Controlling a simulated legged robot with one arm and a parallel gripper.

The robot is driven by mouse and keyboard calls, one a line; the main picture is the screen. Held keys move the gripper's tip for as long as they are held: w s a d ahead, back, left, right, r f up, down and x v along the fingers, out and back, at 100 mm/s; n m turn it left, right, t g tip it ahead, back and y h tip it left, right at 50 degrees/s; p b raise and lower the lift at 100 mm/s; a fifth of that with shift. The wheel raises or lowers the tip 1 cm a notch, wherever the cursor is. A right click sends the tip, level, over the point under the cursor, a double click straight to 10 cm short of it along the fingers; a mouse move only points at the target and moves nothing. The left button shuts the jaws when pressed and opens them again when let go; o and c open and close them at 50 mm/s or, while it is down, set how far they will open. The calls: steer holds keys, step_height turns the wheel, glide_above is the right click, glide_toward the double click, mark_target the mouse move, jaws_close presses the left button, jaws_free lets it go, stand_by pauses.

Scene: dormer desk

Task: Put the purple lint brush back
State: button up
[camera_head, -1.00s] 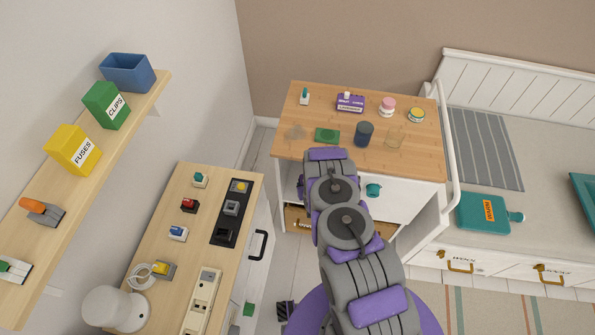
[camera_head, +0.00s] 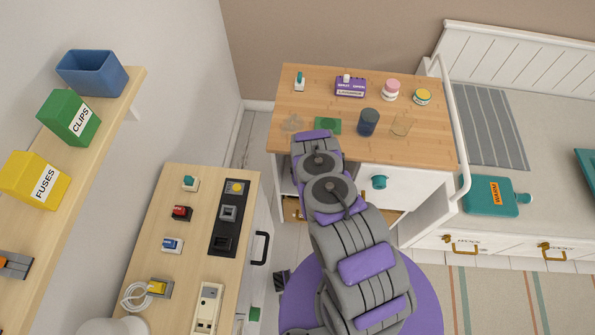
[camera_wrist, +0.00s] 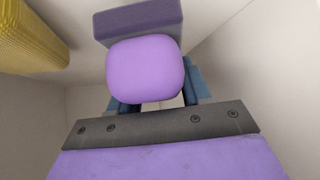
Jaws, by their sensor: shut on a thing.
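The purple lint brush (camera_wrist: 145,68) fills the upper middle of the wrist view. It has a rounded light purple end towards the camera and a darker purple block behind it. My gripper (camera_wrist: 155,100) is shut on it, with a blue finger at each side. In the head view my arm reaches to the white cabinet with a wooden top (camera_head: 350,150), at its left open bay. My gripper and the brush are hidden there behind my arm and the top.
In the wrist view, pale walls surround the brush, and a yellow ribbed thing (camera_wrist: 28,38) is at upper left. The cabinet top holds a dark cup (camera_head: 368,122), a clear glass (camera_head: 402,124) and small items. A desk (camera_head: 190,255) with switches stands at left.

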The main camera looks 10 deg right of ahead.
steer(key=shift+w+d+f, duration=0.1)
steer(key=shift+d+f, duration=0.05)
steer(key=shift+f, duration=0.4)
steer(key=shift+d+f, duration=0.15)
steer(key=shift+f, duration=0.4)
steer(key=shift+r, duration=0.2)
steer(key=o, duration=1.3)
steer(key=shift+a+f, duration=0.1)
steer(key=shift+f, duration=0.05)
steer(key=p+v, duration=0.3)
steer(key=v, duration=0.9)
